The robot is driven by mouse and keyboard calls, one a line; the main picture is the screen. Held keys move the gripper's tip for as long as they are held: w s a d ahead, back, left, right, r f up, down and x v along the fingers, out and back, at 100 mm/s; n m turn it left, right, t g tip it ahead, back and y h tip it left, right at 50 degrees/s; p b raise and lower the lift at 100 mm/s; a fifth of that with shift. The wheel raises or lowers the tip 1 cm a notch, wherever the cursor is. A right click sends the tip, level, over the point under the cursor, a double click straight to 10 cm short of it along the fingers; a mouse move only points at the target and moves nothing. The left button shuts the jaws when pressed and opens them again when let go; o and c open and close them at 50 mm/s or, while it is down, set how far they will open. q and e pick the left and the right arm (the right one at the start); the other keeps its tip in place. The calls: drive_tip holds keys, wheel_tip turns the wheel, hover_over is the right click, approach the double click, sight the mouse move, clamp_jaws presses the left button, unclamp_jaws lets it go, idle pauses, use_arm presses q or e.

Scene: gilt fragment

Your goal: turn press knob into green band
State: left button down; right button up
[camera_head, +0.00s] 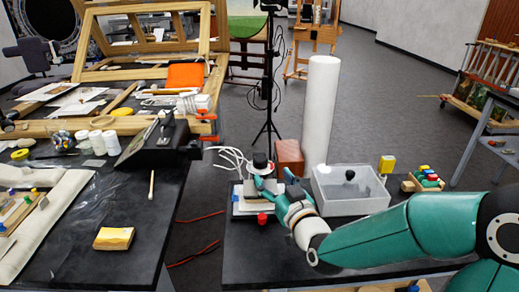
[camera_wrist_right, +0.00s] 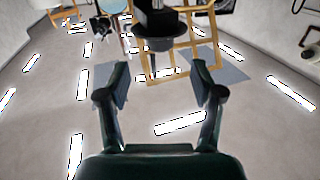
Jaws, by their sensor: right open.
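The small press (camera_head: 240,207) stands on the right-hand dark table, with a pale plate on its base. A dark round knob (camera_head: 260,157) tops it, with a light collar below. My right gripper (camera_head: 274,181) reaches in from the right, its fingers apart beside the press, just below the knob in the picture. In the wrist view the right gripper (camera_wrist_right: 158,84) is open, with nothing held between its fingers. A dark stepped part (camera_wrist_right: 156,22) hangs into that view from the top, probably the press knob. I cannot make out a green band. My left gripper is not in view.
A clear lidded box (camera_head: 350,190) stands right of the gripper, with a brown block (camera_head: 288,157) and a tall white cylinder (camera_head: 319,110) behind. A red knob (camera_head: 262,218) is at the press's front. A gap separates this from the left table (camera_head: 120,205).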

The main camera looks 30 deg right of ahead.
sight(263, 165)
drive_tip(key=p+x, duration=0.1)
drive_tip(key=x, duration=0.8)
drive_tip(key=c, duration=1.2)
